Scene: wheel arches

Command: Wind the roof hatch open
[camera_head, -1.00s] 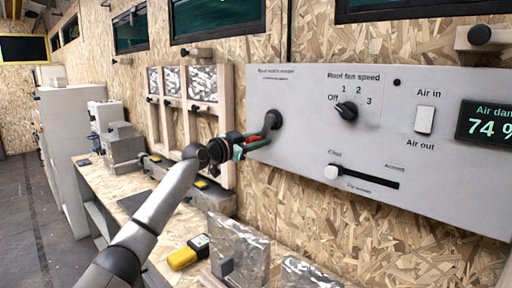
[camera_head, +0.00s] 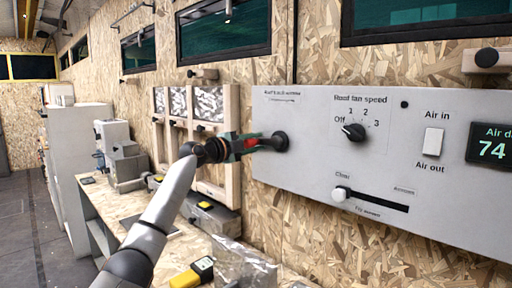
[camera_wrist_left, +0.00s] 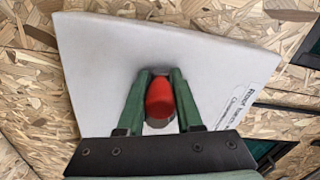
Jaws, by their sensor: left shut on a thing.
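The roof hatch winder is a dark crank (camera_head: 281,141) at the left end of the grey wall panel. Its arm points left from the hub, nearly level. My left gripper (camera_head: 247,145) is shut on the crank's red knob, beside the panel's left edge. In the left wrist view the red knob (camera_wrist_left: 160,97) sits between the two green fingers, with the panel (camera_wrist_left: 110,65) behind it. Most of the crank arm is hidden there. The roof hatch cannot be made out. My right gripper is not in view.
The panel also carries a fan speed knob (camera_head: 353,132), an air switch (camera_head: 433,141), a slider (camera_head: 340,194) and a display (camera_head: 492,147). Below left is a workbench (camera_head: 110,205) with a yellow-and-black device (camera_head: 192,273). A wooden rack (camera_head: 232,120) stands behind my gripper.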

